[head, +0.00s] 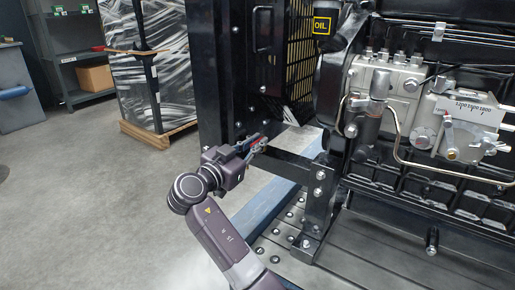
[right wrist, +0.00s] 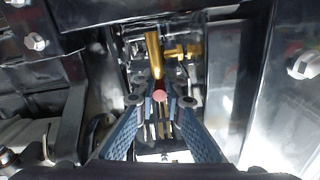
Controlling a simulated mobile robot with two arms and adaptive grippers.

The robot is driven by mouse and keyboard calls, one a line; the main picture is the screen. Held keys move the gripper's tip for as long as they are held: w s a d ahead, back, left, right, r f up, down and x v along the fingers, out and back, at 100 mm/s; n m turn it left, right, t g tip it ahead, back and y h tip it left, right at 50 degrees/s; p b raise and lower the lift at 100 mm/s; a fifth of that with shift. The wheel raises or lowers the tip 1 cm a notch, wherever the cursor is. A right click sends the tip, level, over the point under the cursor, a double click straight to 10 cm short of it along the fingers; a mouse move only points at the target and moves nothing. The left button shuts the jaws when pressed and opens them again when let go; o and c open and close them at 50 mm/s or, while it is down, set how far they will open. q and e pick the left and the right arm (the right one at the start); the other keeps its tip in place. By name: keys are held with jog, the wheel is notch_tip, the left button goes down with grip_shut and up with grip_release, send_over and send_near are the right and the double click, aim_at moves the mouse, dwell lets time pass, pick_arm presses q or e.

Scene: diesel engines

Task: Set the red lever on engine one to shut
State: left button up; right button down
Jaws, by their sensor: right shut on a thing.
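The red lever (head: 255,140) shows as a small red piece between my right gripper's fingers, beside the black frame post of the engine. My right gripper (head: 259,144) is shut on it. In the right wrist view the two blue-grey fingers (right wrist: 160,101) come together around the lever's round red end (right wrist: 159,95). A brass rod (right wrist: 153,52) and brass fitting (right wrist: 178,52) show just beyond the fingertips. Most of the lever is hidden by the fingers, so its angle is hard to tell. My left gripper is not in view.
The engine block (head: 400,85) with pipes and bolts fills the right side. A black post (head: 222,70) stands close behind the gripper, and a bracket (head: 318,195) is to its right. Open floor (head: 90,190) lies to the left, with a wrapped pallet (head: 155,135) and shelves (head: 78,50) behind.

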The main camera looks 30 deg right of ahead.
jog(key=shift+g, duration=0.3)
dwell(0.4)
jog(key=c, duration=2)
grip_release()
jog(key=shift+r, duration=0.1)
